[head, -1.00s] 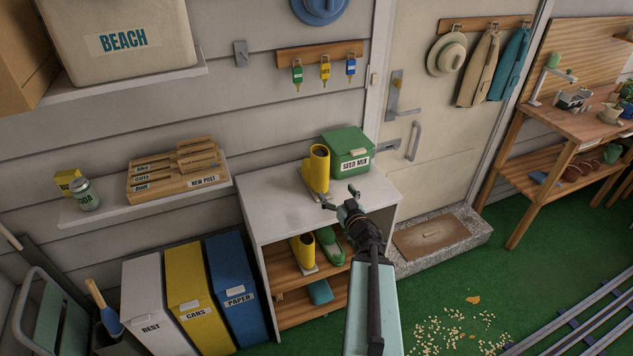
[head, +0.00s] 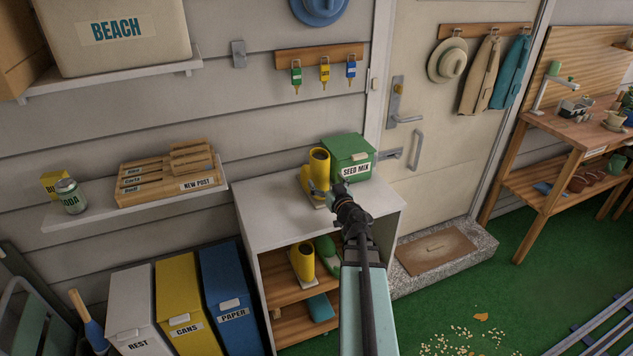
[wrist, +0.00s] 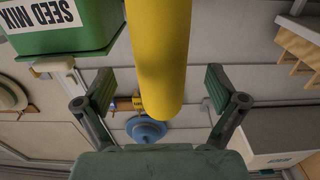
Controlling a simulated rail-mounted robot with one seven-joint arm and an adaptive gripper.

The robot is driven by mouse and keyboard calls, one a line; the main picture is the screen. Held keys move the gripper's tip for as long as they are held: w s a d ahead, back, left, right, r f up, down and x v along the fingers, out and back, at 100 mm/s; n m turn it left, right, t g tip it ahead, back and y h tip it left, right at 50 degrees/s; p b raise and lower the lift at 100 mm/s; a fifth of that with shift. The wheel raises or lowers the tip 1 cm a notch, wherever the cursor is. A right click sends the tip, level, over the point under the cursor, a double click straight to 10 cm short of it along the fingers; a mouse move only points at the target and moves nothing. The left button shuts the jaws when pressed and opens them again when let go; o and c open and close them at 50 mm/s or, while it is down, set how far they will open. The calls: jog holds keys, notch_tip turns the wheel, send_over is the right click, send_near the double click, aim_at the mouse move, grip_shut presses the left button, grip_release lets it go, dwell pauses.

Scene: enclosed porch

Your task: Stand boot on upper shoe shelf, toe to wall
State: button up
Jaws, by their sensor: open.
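A yellow boot (head: 319,170) stands upright on the white top of the shoe cabinet (head: 262,225). My gripper (head: 330,193) is open at the boot, on its near side. In the wrist view the boot's shaft (wrist: 158,60) lies between the two spread fingers (wrist: 158,88), with a gap visible on each side. The wooden upper shoe shelf (head: 278,275) is inside the cabinet, below the top. A second yellow boot (head: 304,262) stands on it, with green footwear (head: 327,252) to its right. My arm hides part of the shelf's right side.
A green seed mix box (head: 348,158) stands close to the right of the boot. A blue item (head: 320,307) lies on the lower shelf. Bins (head: 228,295) stand left of the cabinet.

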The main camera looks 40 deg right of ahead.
jog(key=shift+p+x, duration=0.5)
jog(key=shift+x, duration=2.4)
jog(key=shift+f, duration=0.2)
jog(key=c, duration=1.3)
